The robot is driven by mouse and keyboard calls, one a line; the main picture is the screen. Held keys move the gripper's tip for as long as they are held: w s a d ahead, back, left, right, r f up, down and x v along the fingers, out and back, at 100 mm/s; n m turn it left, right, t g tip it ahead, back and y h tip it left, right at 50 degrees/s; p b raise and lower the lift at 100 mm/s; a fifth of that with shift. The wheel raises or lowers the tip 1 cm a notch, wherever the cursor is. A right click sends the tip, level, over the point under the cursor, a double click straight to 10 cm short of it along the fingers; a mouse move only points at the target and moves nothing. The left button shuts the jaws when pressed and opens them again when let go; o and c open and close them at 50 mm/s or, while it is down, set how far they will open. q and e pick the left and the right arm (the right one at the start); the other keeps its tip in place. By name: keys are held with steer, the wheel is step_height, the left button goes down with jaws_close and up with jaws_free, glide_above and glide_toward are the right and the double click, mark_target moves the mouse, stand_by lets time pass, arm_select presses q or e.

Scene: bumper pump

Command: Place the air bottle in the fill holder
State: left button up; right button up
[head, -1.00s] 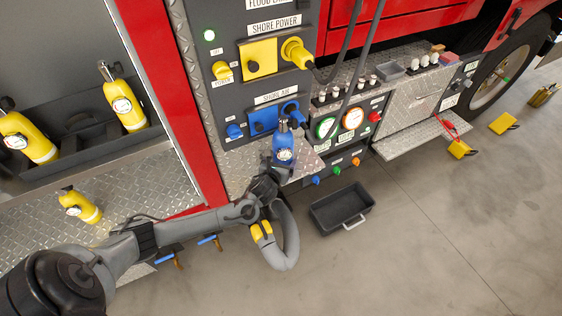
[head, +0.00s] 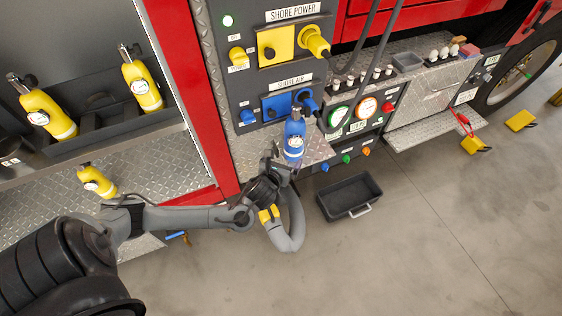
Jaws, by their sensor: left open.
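A blue air bottle (head: 293,139) with a white label stands upright at the diamond-plate ledge, just below the blue SHORE AIR panel (head: 276,104). My left gripper (head: 281,160) is open, just below and to the left of the bottle, with its fingers close to the bottle's lower part. I cannot tell whether they touch it. A fill holder does not show clearly around the bottle's base. Several yellow bottles also show: two (head: 47,113) (head: 141,82) lean in the dark rack at left, and one (head: 97,181) is on the diamond-plate step. My right gripper is not in view.
A panel with gauges (head: 339,117) is to the right. A black tray (head: 349,195) lies on the floor. The concrete floor at lower right is clear.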

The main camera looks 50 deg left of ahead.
arm_select(q)
steer(key=s+d+n+g+h, duration=0.6)
steer(key=s+d+n, duration=1.1)
steer(key=n, duration=0.4)
steer(key=shift+s+d+f+g, duration=0.15)
steer(key=shift+d+g, duration=0.2)
steer(key=shift+g, duration=0.05)
steer(key=s+n, duration=0.1)
steer(key=n, duration=0.1)
steer(key=s+r+n+g, duration=0.1)
steer(key=s+n, duration=0.1)
steer(key=s+r+n, duration=0.1)
steer(key=s+n, duration=0.1)
steer(key=shift+s+d+g, duration=0.1)
steer(key=shift+s+g, duration=0.1)
steer(key=shift+g, duration=0.1)
steer(key=shift+c, duration=0.6)
steer(key=shift+s+r+n, duration=0.15)
steer(key=shift+s+n, duration=0.25)
steer(key=shift+n, duration=0.3)
steer(key=shift+c, duration=0.2)
